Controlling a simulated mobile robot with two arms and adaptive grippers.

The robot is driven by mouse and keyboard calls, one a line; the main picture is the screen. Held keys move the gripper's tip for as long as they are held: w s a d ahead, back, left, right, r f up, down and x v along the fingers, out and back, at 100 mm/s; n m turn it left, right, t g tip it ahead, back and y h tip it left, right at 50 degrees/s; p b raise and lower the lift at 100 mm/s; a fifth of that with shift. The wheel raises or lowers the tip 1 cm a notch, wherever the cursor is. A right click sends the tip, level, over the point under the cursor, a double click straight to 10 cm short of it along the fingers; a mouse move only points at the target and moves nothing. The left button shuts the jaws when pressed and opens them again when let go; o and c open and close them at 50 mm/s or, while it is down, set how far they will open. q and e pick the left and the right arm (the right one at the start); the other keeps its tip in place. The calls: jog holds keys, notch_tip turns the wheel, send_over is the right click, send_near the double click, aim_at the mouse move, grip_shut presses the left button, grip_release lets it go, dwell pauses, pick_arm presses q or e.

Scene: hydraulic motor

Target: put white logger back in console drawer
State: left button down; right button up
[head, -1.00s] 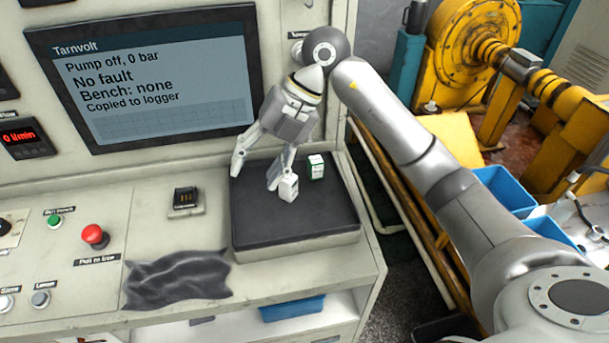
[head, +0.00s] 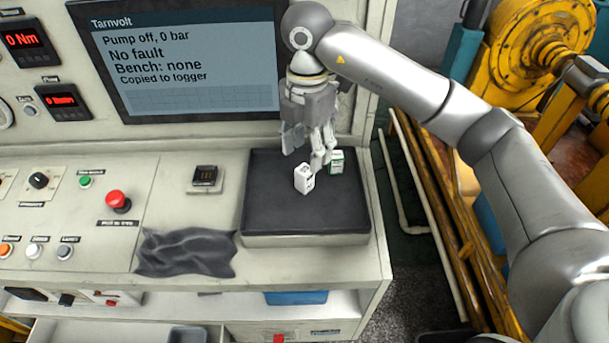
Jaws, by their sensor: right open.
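A small white box (head: 303,179), which looks like the white logger, stands upright on the black-topped pad (head: 270,215) on the console. A second small box, white and green (head: 337,163), stands behind it to the right. My right gripper (head: 306,156) points down just behind the white box, with its fingers apart and empty. One finger reaches down between the two boxes; whether it touches either is unclear. Below the worktop, an open drawer (head: 95,332) shows at the bottom edge, mostly cut off. My left gripper is out of view.
A crumpled dark cloth (head: 185,252) lies left of the pad. A black socket (head: 205,178) and a red mushroom button (head: 118,201) sit farther left. The screen (head: 190,60) rises behind. A blue bin (head: 296,297) is on the shelf below. Yellow machinery (head: 530,60) stands right.

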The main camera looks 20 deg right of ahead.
aim_at(304, 169)
jog(key=shift+d+f, duration=0.1)
jog(key=shift+f, duration=0.25)
jog(key=shift+s+f+p, duration=0.1)
jog(key=shift+f+p, duration=0.4)
jog(key=shift+p, duration=0.05)
jog(key=f+p, duration=0.1)
jog(key=f, duration=0.2)
jog(key=shift+a+f+p, duration=0.2)
jog(key=shift+a+p, duration=0.15)
jog(key=shift+a, duration=0.05)
jog(key=shift+f, duration=0.45)
grip_shut()
